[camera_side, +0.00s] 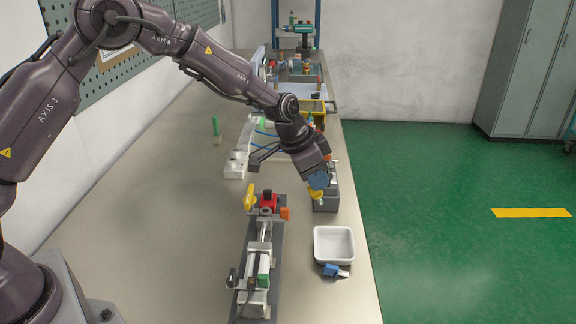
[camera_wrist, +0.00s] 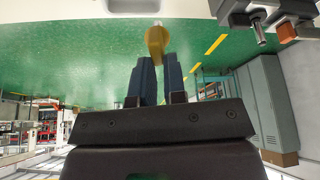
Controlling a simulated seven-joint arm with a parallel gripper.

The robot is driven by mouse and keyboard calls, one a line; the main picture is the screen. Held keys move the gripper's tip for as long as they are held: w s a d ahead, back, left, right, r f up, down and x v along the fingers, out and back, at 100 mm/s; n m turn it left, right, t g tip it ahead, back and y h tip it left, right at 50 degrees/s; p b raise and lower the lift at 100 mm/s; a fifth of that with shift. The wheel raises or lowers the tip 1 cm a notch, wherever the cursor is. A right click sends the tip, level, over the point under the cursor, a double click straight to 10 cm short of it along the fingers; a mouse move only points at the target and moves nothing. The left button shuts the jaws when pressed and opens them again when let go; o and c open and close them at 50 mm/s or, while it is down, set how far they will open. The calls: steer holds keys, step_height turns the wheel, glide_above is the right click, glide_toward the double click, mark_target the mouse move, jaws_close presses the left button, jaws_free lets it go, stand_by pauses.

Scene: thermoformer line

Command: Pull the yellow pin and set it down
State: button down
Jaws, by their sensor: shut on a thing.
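My gripper (camera_side: 318,188) is shut on a yellow pin (camera_side: 316,196), which shows just below the fingertips in the side view. In the wrist view the pin's rounded yellow body (camera_wrist: 155,40) sits at the tips of the two blue fingers (camera_wrist: 156,66), with a short pale end beyond it. Green floor shows around the pin there, and nothing is seen touching its far end. In the side view the gripper and pin overlap the front of a dark grey block (camera_side: 328,205), so their height above it is hard to tell.
A white tray (camera_side: 333,262) stands near the table's right edge, with a blue part (camera_side: 335,271) beside it. A clamp fixture with a yellow handle (camera_side: 249,197), red block (camera_side: 268,199) and orange knob (camera_side: 285,213) lies left of it. The table's left side is largely clear.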

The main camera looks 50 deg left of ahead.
steer(key=s+d+r+n+t+y, duration=0.1)
steer(key=d+r+n+t+y, duration=0.1)
steer(key=d+n+t, duration=0.4)
steer(key=shift+t, duration=0.9)
steer(key=shift+a+f, duration=0.2)
steer(key=shift+f, duration=3.25)
steer(key=shift+a+f, duration=0.2)
steer(key=shift+f, duration=3.25)
steer(key=c, duration=1.1)
jaws_free()
